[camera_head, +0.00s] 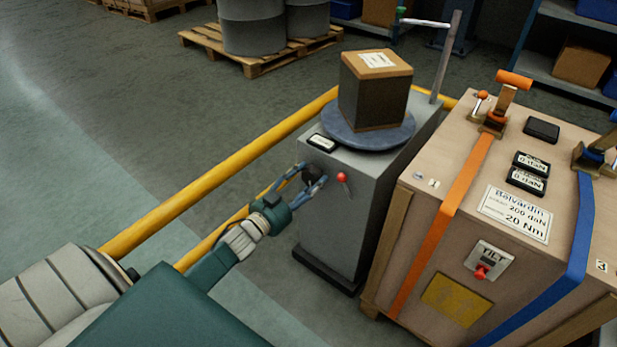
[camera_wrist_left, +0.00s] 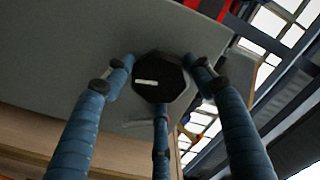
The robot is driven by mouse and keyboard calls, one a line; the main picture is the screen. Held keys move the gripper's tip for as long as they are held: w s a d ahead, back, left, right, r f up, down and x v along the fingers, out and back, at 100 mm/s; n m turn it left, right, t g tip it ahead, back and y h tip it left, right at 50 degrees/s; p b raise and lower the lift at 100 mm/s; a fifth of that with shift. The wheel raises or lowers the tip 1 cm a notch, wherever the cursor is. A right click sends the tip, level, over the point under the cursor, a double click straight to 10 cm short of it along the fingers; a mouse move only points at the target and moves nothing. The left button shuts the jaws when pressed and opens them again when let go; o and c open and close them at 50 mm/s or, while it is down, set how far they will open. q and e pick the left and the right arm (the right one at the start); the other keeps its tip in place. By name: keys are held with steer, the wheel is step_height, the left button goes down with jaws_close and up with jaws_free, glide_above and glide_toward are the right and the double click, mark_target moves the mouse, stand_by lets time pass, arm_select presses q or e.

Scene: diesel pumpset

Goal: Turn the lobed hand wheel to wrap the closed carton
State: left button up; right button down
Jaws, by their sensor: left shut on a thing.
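The lobed hand wheel (camera_head: 310,174) is dark and sits on the front face of a grey machine cabinet (camera_head: 335,230). My left gripper (camera_head: 309,181) has its blue fingers closed around the wheel. In the left wrist view the black wheel (camera_wrist_left: 160,78) with a white mark lies between the gripper's fingers (camera_wrist_left: 160,95). The closed carton (camera_head: 372,97) stands upright on a round blue-grey turntable (camera_head: 345,139) on the cabinet. Its sides look dark grey and its top is brown with a white label. My right gripper is not in view.
A red-knobbed lever (camera_head: 342,178) is just right of the wheel. A large wooden crate (camera_head: 440,230) with orange and blue straps stands close on the right. Yellow rails (camera_head: 220,173) run behind the left arm. The floor at left is clear.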

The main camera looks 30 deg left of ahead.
arm_select(q)
steer(key=m, duration=0.2)
steer(key=shift+s+a+f+m, duration=0.1)
steer(key=shift+a+f+m, duration=0.1)
steer(key=shift+f+m, duration=0.1)
steer(key=shift+m, duration=0.9)
steer(key=shift+a+m+p, duration=0.1)
steer(key=shift+m+p, duration=0.2)
steer(key=shift+m, duration=0.1)
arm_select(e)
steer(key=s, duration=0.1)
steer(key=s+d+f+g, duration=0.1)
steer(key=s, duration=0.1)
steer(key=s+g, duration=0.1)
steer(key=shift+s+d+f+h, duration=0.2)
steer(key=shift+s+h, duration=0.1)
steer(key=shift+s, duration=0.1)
arm_select(q)
steer(key=o, duration=1.1)
steer(key=shift+a, duration=0.1)
steer(key=shift+o, duration=0.2)
steer(key=shift+r, duration=0.1)
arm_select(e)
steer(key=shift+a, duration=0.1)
arm_select(q)
steer(key=shift+s, duration=0.15)
steer(key=s, duration=1.1)
steer(key=shift+s+a, duration=0.35)
steer(key=shift+a, duration=0.05)
